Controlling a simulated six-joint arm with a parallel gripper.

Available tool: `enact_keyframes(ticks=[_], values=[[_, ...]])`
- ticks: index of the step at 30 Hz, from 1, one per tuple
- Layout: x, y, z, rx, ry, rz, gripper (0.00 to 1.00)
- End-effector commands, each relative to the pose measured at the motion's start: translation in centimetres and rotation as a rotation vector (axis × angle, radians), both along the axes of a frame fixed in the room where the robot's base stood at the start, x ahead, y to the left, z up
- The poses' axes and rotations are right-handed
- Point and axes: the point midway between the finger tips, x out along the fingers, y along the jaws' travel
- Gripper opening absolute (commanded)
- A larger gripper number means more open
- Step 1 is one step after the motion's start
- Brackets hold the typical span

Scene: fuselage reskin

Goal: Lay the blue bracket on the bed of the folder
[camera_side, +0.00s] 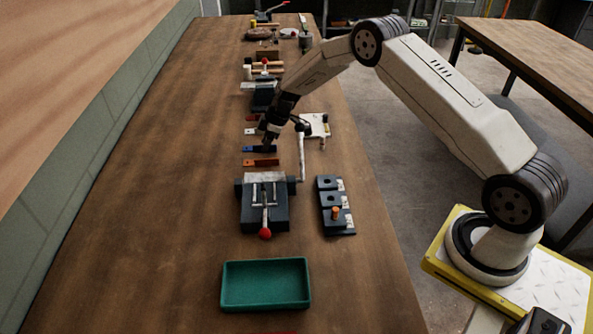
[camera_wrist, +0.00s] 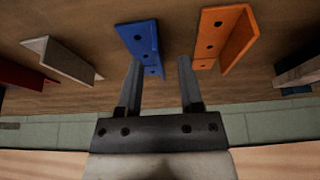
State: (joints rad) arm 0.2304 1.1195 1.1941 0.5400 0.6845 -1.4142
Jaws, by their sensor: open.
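The blue bracket (camera_side: 257,149) is an angled strip with holes, lying on the bench between a white and an orange bracket. In the wrist view the blue bracket (camera_wrist: 136,38) is ahead of my gripper (camera_wrist: 158,62). Its near end shows between the two fingertips, with most of it toward the left finger. My gripper (camera_side: 268,143) is open and empty, pointing down close to the blue bracket; I cannot tell the exact gap. A dark machine (camera_side: 250,214) with a pale plate and a red-knobbed lever, apparently the folder, stands nearer the side camera.
An orange bracket (camera_side: 262,162) lies beside the blue one; white (camera_side: 252,131) and red (camera_side: 252,118) brackets lie beyond. A black block with holes (camera_side: 329,199) stands right of the machine. A green tray (camera_side: 265,304) is in front. The bench's left side is clear.

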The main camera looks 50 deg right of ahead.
Motion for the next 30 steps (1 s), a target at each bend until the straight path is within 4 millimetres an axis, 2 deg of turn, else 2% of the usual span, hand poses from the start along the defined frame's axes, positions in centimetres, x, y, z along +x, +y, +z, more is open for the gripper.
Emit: enact_keyframes(ticks=[4,18,19,23,24,30], values=[[0.13,0.17,-0.57,0.0,0.0,0.0,0.47],[0.15,0.17,-0.54,0.0,0.0,0.0,0.47],[0.14,0.17,-0.55,0.0,0.0,0.0,0.44],[0.14,0.16,-0.54,0.0,0.0,0.0,0.03],[0.14,0.16,-0.54,0.0,0.0,0.0,0.0],[0.15,0.16,-0.53,0.0,0.0,0.0,0.0]])
